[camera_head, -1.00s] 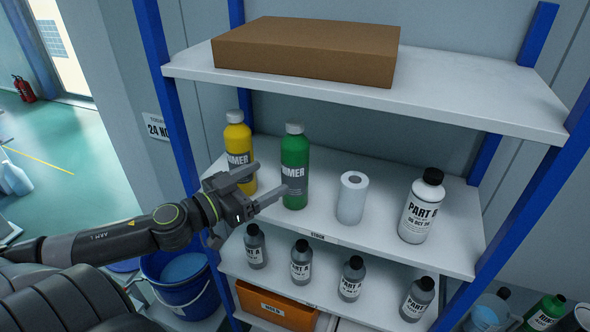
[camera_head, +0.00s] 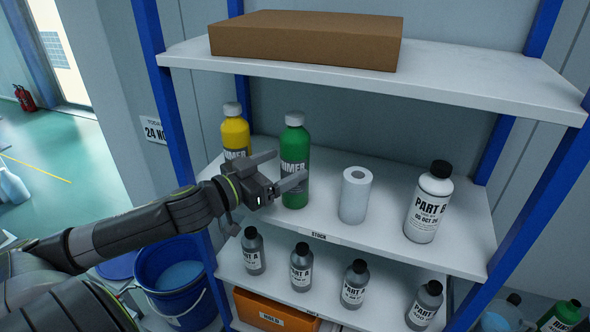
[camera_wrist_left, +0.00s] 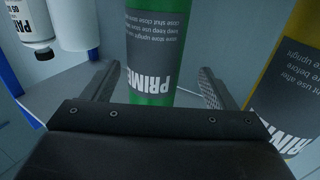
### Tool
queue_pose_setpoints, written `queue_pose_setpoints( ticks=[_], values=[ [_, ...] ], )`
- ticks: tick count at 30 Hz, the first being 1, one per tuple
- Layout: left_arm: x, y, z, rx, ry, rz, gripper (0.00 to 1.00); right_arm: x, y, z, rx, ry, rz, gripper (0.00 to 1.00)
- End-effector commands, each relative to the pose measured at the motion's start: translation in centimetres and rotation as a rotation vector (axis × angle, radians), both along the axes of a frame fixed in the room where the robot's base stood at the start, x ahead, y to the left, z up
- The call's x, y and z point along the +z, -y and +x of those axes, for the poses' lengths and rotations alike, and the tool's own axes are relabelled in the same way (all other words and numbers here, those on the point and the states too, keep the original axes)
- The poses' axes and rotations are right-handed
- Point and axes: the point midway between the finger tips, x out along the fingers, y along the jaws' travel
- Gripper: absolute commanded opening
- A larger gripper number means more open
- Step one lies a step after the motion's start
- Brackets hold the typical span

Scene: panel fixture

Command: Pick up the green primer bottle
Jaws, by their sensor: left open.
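The green primer bottle (camera_head: 295,150) stands upright on the middle shelf, with a grey cap. My left gripper (camera_head: 291,168) is open in front of it. In the left wrist view the green bottle (camera_wrist_left: 152,92) shows between the two fingers of the left gripper (camera_wrist_left: 158,88), upside down in the picture. I cannot tell how far the fingers reach around it. A yellow primer bottle (camera_head: 235,132) stands to its left, partly hidden by the gripper; it also shows at the right edge of the left wrist view (camera_wrist_left: 290,85). My right gripper is not in view.
A white paper roll (camera_head: 355,196) and a white Part B bottle (camera_head: 428,205) stand to the right on the middle shelf (camera_head: 385,240). A cardboard box (camera_head: 305,42) sits on the upper shelf (camera_head: 470,85) above. Several Part A bottles (camera_head: 302,268) stand below.

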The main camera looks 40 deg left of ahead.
Motion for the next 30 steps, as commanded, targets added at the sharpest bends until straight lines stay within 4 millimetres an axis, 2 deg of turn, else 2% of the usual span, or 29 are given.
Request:
queue_pose_setpoints(
  ticks=[8,19,30],
  values=[
    [0.1,0.8,1.4,-0.002,0.004,-0.004,0.79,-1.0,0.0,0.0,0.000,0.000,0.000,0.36],
    [0.4,1.8,4.3,0.002,0.001,-0.005,0.79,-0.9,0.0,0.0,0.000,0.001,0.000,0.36],
    [0.3,1.9,4.8,-0.001,0.000,-0.001,0.79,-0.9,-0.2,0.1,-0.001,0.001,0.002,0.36]
  ],
)
